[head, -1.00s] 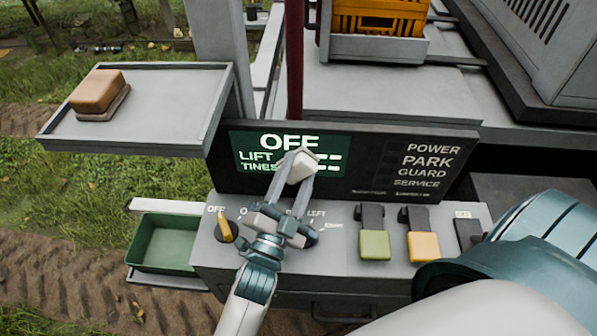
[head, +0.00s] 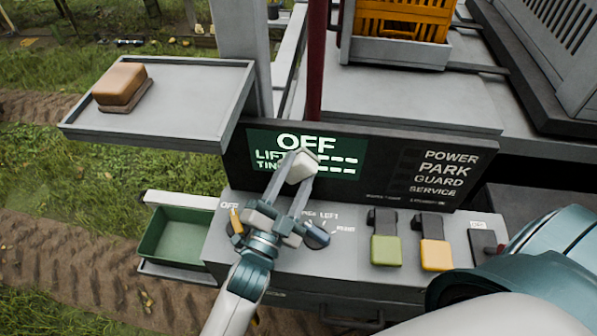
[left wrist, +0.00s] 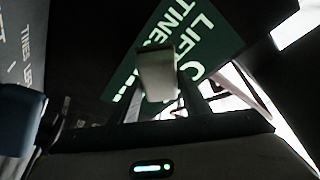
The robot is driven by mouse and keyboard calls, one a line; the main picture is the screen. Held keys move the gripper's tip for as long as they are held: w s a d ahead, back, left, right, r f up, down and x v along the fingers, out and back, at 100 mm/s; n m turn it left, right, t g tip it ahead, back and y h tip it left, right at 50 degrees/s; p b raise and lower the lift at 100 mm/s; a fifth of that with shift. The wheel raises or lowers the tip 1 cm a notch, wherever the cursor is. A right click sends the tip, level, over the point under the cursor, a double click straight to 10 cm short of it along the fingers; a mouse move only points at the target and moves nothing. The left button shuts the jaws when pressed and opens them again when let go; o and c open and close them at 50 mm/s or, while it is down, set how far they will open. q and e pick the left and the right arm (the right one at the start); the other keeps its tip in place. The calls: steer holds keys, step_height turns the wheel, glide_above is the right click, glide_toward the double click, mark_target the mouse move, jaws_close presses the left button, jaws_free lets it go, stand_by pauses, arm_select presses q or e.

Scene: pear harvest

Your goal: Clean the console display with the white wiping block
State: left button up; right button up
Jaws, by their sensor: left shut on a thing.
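The console display (head: 340,168) is a green screen with white text reading OFF, LIFT and TINES, set in a dark upright panel. My left gripper (head: 301,170) is shut on the white wiping block (head: 301,164) and holds it in front of the display, hiding part of the LIFT and TINES text. In the left wrist view the white block (left wrist: 156,75) shows before the green display (left wrist: 190,48). I cannot tell whether the block touches the screen. My right arm crosses the lower right; its gripper is out of view.
A grey tray (head: 190,85) at upper left holds a brown block (head: 119,84). A green bin (head: 172,240) is at lower left. A green switch (head: 386,250) and a yellow switch (head: 435,255) stand on the console deck. An orange crate (head: 402,22) is behind.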

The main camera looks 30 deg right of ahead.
arm_select(q)
steer(key=shift+w+a, duration=0.95)
steer(key=shift+a, duration=0.3)
steer(key=shift+w+a, duration=0.45)
steer(key=shift+a, duration=0.25)
steer(key=shift+w+a, duration=0.4)
steer(key=shift+a, duration=0.25)
steer(key=shift+s, duration=0.15)
steer(key=shift+s+a, duration=0.55)
steer(key=shift+s, duration=0.25)
steer(key=shift+s+a, duration=0.55)
steer(key=shift+s, duration=0.25)
steer(key=shift+s+a, duration=0.55)
steer(key=shift+s, duration=0.25)
steer(key=shift+s+a, duration=0.45)
steer(key=shift+s, duration=0.2)
steer(key=shift+s+a, duration=0.4)
steer(key=shift+s, duration=0.2)
